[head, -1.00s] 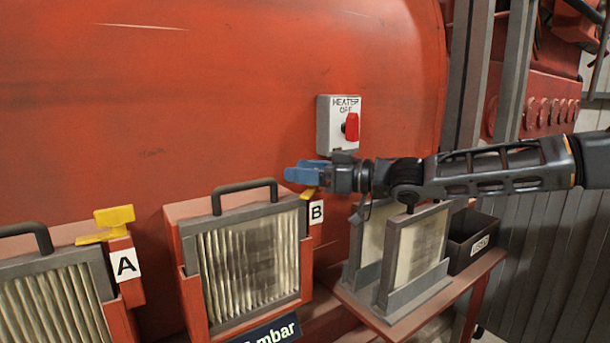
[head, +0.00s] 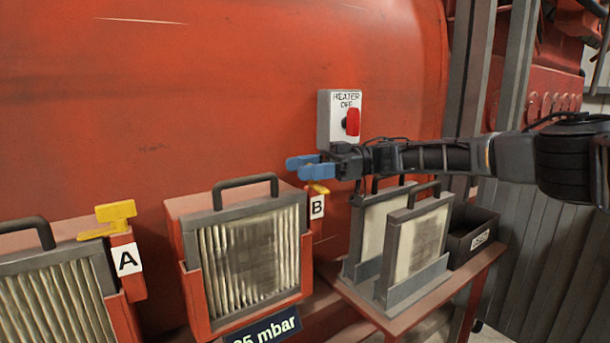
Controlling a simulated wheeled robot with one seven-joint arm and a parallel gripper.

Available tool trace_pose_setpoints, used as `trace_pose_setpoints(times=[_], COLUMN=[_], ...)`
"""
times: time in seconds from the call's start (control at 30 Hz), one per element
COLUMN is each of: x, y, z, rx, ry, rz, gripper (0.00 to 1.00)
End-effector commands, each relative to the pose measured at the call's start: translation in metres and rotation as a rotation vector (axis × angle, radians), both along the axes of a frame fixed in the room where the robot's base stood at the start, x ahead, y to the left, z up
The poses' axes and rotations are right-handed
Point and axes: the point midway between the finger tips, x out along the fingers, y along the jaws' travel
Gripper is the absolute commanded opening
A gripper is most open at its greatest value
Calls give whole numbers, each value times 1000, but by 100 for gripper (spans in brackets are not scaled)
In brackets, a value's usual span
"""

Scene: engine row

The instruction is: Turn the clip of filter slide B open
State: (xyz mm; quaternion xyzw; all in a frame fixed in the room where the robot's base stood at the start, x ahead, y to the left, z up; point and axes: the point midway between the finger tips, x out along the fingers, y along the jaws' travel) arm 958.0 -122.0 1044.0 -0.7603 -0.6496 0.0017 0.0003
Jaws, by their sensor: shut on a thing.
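Filter slide B (head: 250,250) sits in its red housing at the middle, with a pleated face, a grey frame and a dark handle on top. A white label B (head: 317,206) is at its right side. The yellow clip of B (head: 317,188) shows above the label, partly hidden by my gripper. My gripper (head: 303,166) has blue fingers pointing left, and it is shut on the yellow clip. The clip's exact angle is hard to tell behind the fingers.
Slide A (head: 60,290) with its yellow clip (head: 108,218) is at the left. A heater switch box (head: 339,117) with a red knob is just above my gripper. Two spare filters (head: 415,245) and a dark bin (head: 470,236) stand on a red shelf at the right.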

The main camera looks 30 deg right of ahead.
Motion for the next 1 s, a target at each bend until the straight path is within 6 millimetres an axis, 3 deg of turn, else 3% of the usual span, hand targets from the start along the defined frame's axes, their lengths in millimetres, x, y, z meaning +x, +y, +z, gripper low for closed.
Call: trace_pose_setpoints(times=[0.4,1.0], x=[-2,-4], y=[0,1], z=[-1,2], rx=[3,3], ry=[-2,-3], rz=[175,207], gripper=[30,30])
